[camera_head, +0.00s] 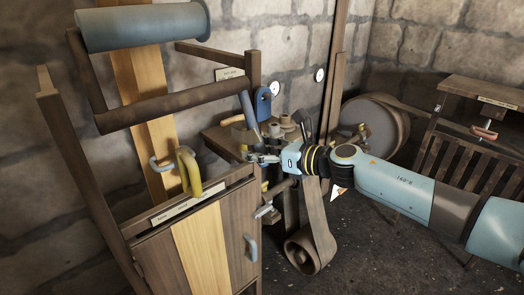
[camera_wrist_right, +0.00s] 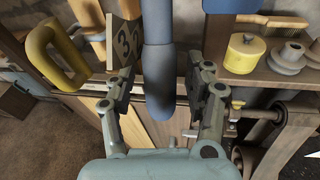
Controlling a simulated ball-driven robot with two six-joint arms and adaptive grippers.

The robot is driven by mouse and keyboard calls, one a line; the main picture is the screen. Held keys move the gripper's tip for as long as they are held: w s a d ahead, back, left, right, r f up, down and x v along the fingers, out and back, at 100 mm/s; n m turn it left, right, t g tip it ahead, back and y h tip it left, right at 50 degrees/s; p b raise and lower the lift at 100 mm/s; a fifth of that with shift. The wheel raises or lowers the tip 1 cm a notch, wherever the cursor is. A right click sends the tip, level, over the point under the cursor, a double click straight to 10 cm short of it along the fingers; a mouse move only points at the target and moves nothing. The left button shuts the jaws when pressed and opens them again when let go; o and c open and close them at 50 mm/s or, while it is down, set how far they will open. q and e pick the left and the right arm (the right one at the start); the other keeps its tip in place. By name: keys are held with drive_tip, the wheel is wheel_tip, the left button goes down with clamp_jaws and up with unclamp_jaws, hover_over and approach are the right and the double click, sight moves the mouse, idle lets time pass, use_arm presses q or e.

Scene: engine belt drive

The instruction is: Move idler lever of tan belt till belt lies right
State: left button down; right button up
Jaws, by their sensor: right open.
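The tan belt (camera_head: 152,145) shows as a broad light strip. It runs up the left side behind a brown bar, towards a grey-blue roller (camera_head: 145,25); a similar light strip runs down the cabinet front. A blue-grey lever handle (camera_head: 248,108) leans above the bench, and I take it for the idler lever. My right gripper (camera_head: 262,157) is at its lower end. In the right wrist view the handle (camera_wrist_right: 158,55) stands between the two open fingers (camera_wrist_right: 160,92), with gaps at both sides. Which pulley the lever moves is hidden. My left gripper is out of view.
A yellow hook-shaped handle (camera_head: 188,170) stands at the cabinet (camera_head: 240,215) edge, left of my right gripper. A yellow pot (camera_wrist_right: 243,55) and grey stepped pulleys (camera_wrist_right: 287,58) sit close by. A brown belt loop (camera_head: 312,235) hangs below my forearm.

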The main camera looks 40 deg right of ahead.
drive_tip(key=v, duration=0.7)
drive_tip(key=shift+s+d, duration=0.1)
drive_tip(key=shift+s, duration=0.1)
